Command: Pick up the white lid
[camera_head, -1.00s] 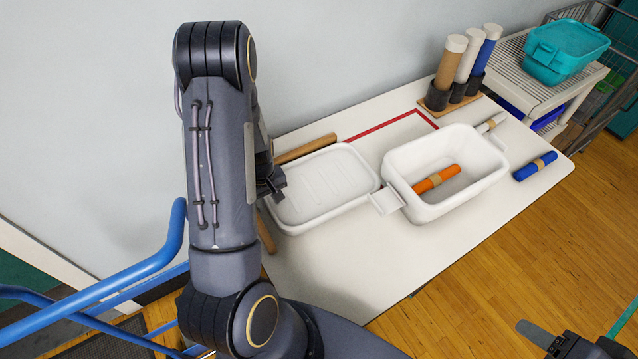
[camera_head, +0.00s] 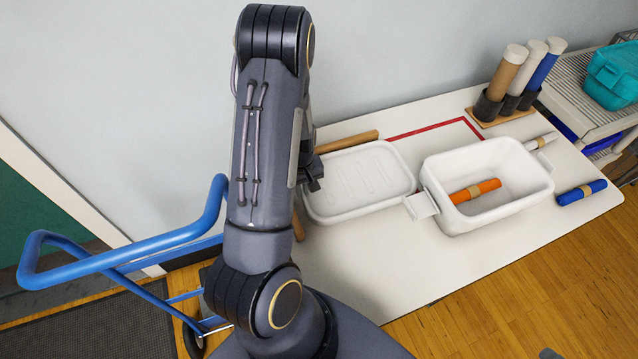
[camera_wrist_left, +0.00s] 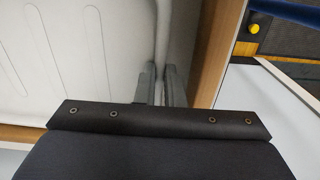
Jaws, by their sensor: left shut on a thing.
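The white lid (camera_head: 362,180) is a shallow rectangular tray shape with faint ridges, at the table's left part, left of the white box (camera_head: 500,212). My left gripper (camera_head: 314,172) is at the lid's left edge, partly hidden behind my arm. In the left wrist view the gripper's fingers (camera_wrist_left: 162,84) are shut on the rim of the lid (camera_wrist_left: 75,45). The lid lies about level, low over the table; I cannot tell whether it touches it. Only a dark tip of what seems to be my right gripper (camera_head: 548,354) shows at the bottom edge.
Wooden bars (camera_head: 346,142) lie behind and left of the lid. The open box holds an orange roll (camera_head: 475,191). A blue roll (camera_head: 581,192) lies on the right, with upright tubes (camera_head: 507,72) behind. A blue cart handle (camera_head: 120,255) stands left. The table's front is clear.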

